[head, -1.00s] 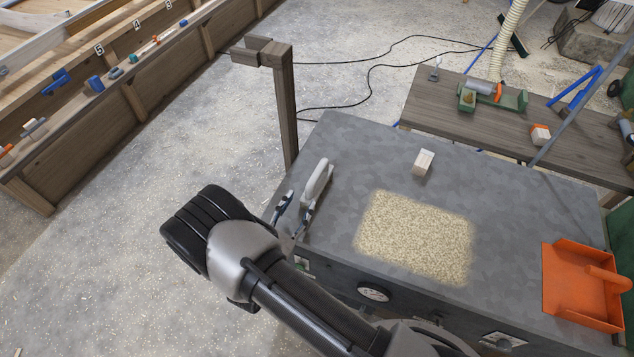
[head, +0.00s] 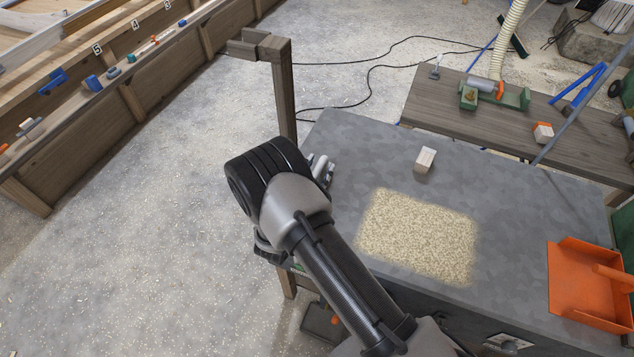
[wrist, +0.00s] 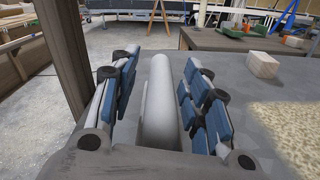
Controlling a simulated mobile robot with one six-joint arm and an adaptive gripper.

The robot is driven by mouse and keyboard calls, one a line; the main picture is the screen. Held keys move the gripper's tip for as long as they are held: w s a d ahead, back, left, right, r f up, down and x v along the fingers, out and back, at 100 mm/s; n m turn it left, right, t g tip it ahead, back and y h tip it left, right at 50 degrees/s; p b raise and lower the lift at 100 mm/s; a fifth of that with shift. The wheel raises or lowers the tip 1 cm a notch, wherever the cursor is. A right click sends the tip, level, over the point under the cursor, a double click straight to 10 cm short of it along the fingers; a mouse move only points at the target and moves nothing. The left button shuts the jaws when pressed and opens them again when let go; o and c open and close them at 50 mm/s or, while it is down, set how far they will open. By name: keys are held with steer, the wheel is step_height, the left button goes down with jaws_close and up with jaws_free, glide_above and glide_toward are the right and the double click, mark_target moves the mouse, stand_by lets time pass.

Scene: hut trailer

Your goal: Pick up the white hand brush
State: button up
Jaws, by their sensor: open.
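The white hand brush (wrist: 158,105) shows in the wrist view as a long pale handle with a rounded top, lying lengthwise on the grey tabletop. My gripper (wrist: 161,66) is open, with one blue-padded finger on each side of the handle. Gaps show between the fingers and the handle, so it is not clamped. In the head view my arm covers most of the brush and gripper near the table's left edge. The brush's underside and bristles are hidden.
The grey table (head: 520,215) carries a pale sawdust patch (head: 418,235), a small wooden block (head: 425,160) and an orange dustpan (head: 580,290). A wooden post (head: 285,95) rises close to the left of my gripper. A wooden bench (head: 470,110) stands behind.

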steer(key=shift+c, duration=0.2)
jaws_close()
stand_by(0.3)
steer(key=shift+r, duration=0.15)
